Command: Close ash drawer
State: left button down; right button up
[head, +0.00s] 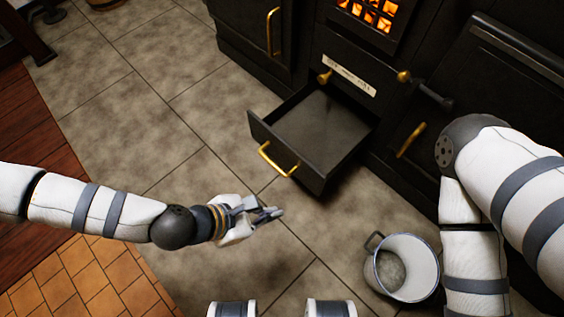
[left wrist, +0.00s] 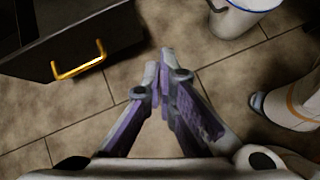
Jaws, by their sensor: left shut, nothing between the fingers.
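The ash drawer (head: 330,128) is a dark metal drawer pulled well out of the black stove, low near the floor. Its front carries a brass bar handle (head: 274,161). The handle also shows at the upper left of the left wrist view (left wrist: 78,62). My left gripper (head: 270,213) is shut and empty, in front of the drawer's front panel and below the handle in the picture, apart from it. In the left wrist view its fingertips (left wrist: 165,70) meet. My right arm comes in from the right; its gripper is out of view.
A white metal pail (head: 402,267) stands on the tiles right of the drawer, near my right arm. The black stove (head: 440,75) has a glowing grate (head: 372,14), brass knobs and handles. The tiled floor left of the drawer (head: 160,110) is clear.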

pick_arm(q)
jog(key=w+a+f+n+t+y+b, duration=0.1)
jog(key=w+a+f+n, duration=0.15)
jog(key=w, duration=0.35)
jog(key=w+a+f+n+t+b, duration=0.2)
jog(key=w+a+n, duration=0.1)
jog(key=w, duration=0.2)
jog(key=b, duration=0.4)
send_near(289, 154)
jog(key=shift+m, duration=0.25)
jog(key=f, duration=0.1)
jog(key=w+d+f, duration=0.1)
jog(key=w+f, duration=0.1)
jog(key=shift+d+f, duration=0.25)
jog(key=shift+f, duration=0.05)
jog(key=shift+w+d, duration=0.4)
jog(key=shift+d, duration=0.05)
pick_arm(e)
notch_tip(289, 154, down, 7)
jog(key=s+g, duration=0.1)
jog(key=s, duration=0.1)
jog(key=shift+s, duration=0.2)
pick_arm(q)
jog(key=shift+d, duration=0.1)
pick_arm(e)
jog(key=shift+f, duration=0.1)
